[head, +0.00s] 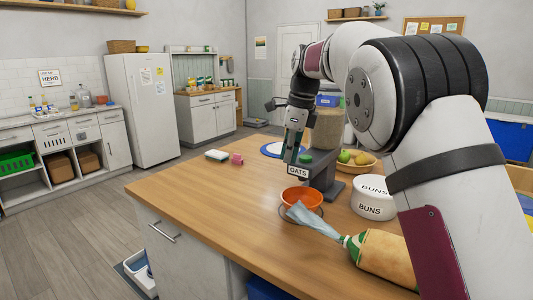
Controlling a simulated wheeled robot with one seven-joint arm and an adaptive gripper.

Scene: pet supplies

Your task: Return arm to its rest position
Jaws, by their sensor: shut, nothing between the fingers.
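My arm reaches in from the right of the head view and bends down over the wooden counter. My gripper (290,154) points downward, its fingers shut with nothing seen between them. It hangs in front of or beside the oats dispenser (328,130), close above its OATS label (298,171); I cannot tell whether they touch. The arm and gripper hide part of the dispenser. An orange bowl (302,197) stands on the counter below the dispenser's front.
The counter's left part is clear.

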